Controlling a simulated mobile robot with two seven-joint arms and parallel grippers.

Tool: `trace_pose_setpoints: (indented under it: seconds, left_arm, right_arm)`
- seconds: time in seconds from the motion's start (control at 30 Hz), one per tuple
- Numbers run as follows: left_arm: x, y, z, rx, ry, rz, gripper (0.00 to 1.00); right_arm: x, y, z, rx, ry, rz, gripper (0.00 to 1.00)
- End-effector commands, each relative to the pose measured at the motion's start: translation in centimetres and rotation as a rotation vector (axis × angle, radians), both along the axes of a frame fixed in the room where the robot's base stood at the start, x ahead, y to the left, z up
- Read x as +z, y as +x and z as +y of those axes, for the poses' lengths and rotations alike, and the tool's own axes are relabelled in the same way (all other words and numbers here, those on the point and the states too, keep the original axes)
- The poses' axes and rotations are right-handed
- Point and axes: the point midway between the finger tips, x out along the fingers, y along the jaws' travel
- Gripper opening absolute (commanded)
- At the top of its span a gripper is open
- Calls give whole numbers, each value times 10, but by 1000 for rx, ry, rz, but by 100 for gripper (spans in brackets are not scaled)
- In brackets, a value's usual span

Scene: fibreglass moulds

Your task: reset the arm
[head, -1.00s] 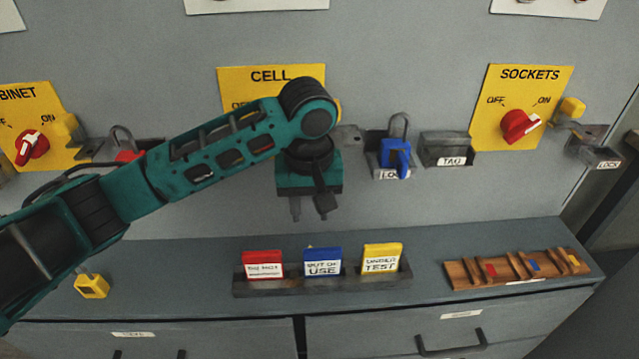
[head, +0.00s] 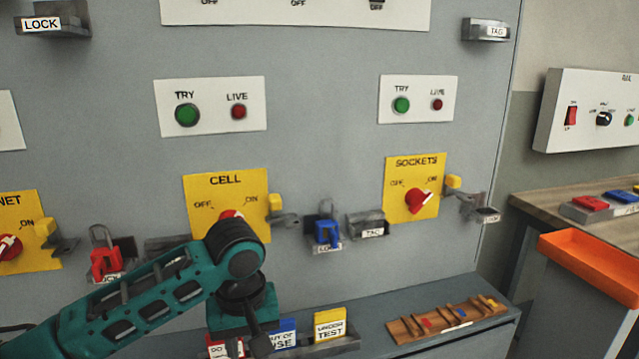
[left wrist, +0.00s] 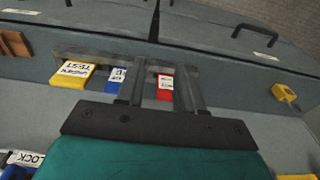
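My left arm comes in from the left in the head view, and its gripper (head: 240,343) points down in front of the tag rack on the ledge. In the left wrist view the two fingers (left wrist: 160,75) stand apart with nothing clamped between them. A red tag (left wrist: 165,90) shows in the gap, beyond the fingers, in its rack. The gripper partly hides the red tag (head: 222,347) and the blue OUT OF USE tag (head: 284,335) in the head view. The yellow UNDER TEST tag (head: 329,325) stands clear to the right. My right gripper is not in view.
The grey panel carries the CELL switch (head: 226,190), SOCKETS switch (head: 412,180), red padlock (head: 105,262) and blue padlock (head: 327,233). A wooden rack (head: 447,320) lies on the ledge at right. An orange tray (head: 590,255) stands further right.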

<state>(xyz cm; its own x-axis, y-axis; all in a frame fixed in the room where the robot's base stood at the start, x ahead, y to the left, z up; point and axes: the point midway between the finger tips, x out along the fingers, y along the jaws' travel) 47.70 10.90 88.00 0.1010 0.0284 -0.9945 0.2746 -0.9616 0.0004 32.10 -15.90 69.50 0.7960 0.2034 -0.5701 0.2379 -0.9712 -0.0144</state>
Motion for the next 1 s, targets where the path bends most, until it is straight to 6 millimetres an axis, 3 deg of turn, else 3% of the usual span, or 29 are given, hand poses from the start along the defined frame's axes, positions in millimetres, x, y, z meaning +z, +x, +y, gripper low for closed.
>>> trace_pose_setpoints:
  seconds: [0.4, 0.57, 0.77, 1.0]
  left_arm:
    - [-63, -19, -65, -212, -340, -164, 37]
    - [-84, -29, -76, -263, -449, -316, 37]
    - [-108, -47, -62, -289, -465, -529, 37]
    - [-135, -90, -7, -328, -288, -748, 37]
  right_arm:
    - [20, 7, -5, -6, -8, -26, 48]
    - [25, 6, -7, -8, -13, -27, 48]
    - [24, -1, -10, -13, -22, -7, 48]
    - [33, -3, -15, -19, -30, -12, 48]
